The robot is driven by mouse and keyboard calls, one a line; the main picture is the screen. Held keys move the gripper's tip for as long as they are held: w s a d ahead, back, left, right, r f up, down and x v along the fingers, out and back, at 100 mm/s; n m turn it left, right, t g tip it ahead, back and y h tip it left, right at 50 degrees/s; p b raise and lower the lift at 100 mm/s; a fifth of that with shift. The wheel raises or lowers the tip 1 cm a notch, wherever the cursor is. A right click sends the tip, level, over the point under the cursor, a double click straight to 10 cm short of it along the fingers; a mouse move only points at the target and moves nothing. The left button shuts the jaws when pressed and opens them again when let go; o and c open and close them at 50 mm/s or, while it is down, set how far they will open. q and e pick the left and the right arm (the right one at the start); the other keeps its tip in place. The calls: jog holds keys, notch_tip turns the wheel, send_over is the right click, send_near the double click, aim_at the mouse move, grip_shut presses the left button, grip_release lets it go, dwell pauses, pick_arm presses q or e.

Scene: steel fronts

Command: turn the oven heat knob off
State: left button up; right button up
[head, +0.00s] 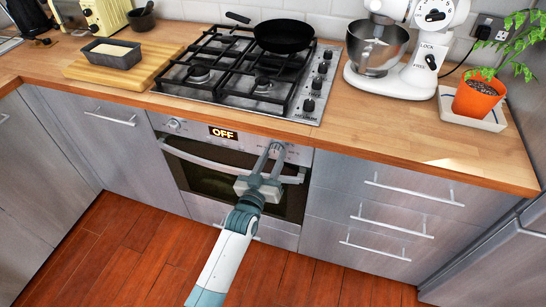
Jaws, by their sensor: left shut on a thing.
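The oven (205,185) is built in below the hob, with a steel control panel along its top. The panel's display (223,133) reads "OFF" in lit letters. One round knob (174,124) shows at the panel's left end. My left gripper (275,148) reaches up from below to the right part of the panel, with its two fingers shut on the oven heat knob there. The fingers mostly hide that knob, so I cannot tell its pointer's angle. My right gripper is not in view.
The oven door handle (210,162) runs just below the panel, behind my left gripper. Above are the gas hob (238,75) and a black pan (284,36). A stand mixer (384,45) and a potted plant (478,95) stand to the right. The wooden floor in front is clear.

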pick_arm(q)
jog(key=o, duration=1)
jog(key=shift+o, duration=0.2)
jog(key=shift+s, duration=0.1)
